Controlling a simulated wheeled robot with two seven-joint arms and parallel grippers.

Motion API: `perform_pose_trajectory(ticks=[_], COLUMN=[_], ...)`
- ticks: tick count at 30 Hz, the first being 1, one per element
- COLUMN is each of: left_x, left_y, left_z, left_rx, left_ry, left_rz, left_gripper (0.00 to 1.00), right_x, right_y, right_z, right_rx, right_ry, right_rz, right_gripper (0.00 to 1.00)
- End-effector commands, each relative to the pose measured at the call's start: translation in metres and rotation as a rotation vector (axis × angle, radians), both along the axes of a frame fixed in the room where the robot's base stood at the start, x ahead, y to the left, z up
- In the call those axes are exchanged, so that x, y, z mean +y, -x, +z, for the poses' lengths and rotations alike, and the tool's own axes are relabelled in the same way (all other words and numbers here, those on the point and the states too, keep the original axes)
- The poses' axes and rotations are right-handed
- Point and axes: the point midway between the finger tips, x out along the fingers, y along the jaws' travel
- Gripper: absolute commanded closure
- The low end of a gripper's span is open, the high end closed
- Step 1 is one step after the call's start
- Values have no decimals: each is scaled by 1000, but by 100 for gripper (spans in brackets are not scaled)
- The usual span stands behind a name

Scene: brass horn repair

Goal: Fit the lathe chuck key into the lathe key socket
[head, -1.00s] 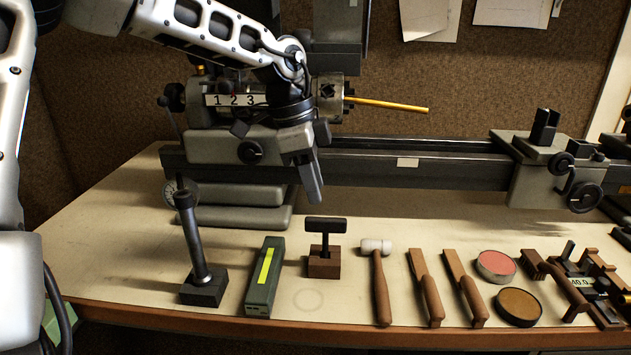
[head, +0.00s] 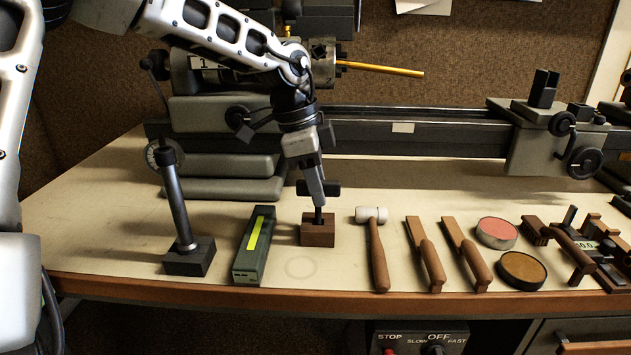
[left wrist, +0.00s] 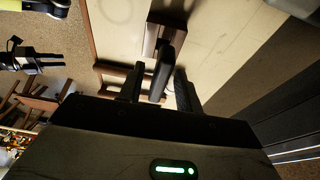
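The lathe chuck key (head: 318,190) is a black T-shaped key standing upright in a small wooden block (head: 317,232) near the bench front. My left gripper (head: 318,196) points down over it. In the left wrist view the left gripper (left wrist: 158,90) has its fingers apart, with the key's black crossbar (left wrist: 163,75) between them and slight gaps showing. The lathe chuck (head: 323,58) is behind at the headstock, partly hidden by my left arm; I cannot make out the key socket clearly. A dark pronged shape (left wrist: 35,60) at the left wrist view's edge may be my right gripper.
A brass rod (head: 385,69) sticks out right from the chuck. A dark post on a base (head: 185,255) and a green box (head: 254,250) stand left of the block. A mallet (head: 378,255), wooden-handled tools and round tins lie to the right. The lathe bed runs behind.

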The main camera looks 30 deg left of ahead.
Motion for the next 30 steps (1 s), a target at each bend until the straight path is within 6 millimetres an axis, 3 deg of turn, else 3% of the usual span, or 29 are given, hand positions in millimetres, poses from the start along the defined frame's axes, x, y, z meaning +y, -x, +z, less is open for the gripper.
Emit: perform_pose_trajectory(ticks=[4,7,8,17,30], left_x=[0,0,0,0,0], left_y=[0,0,0,0,0], left_z=[0,0,0,5,32], left_rx=[0,0,0,-1,-1], left_ry=[0,0,0,-1,-1], left_rz=[0,0,0,-1,-1], left_gripper=[68,96,100,100,100], right_x=[0,0,0,0,0], right_y=[0,1,1,1,1], right_z=[0,0,-1,1,17], right_rx=[0,1,1,5,5], right_ry=[1,1,1,1,2], right_rz=[2,3,3,3,4], right_gripper=[63,63,63,63,63])
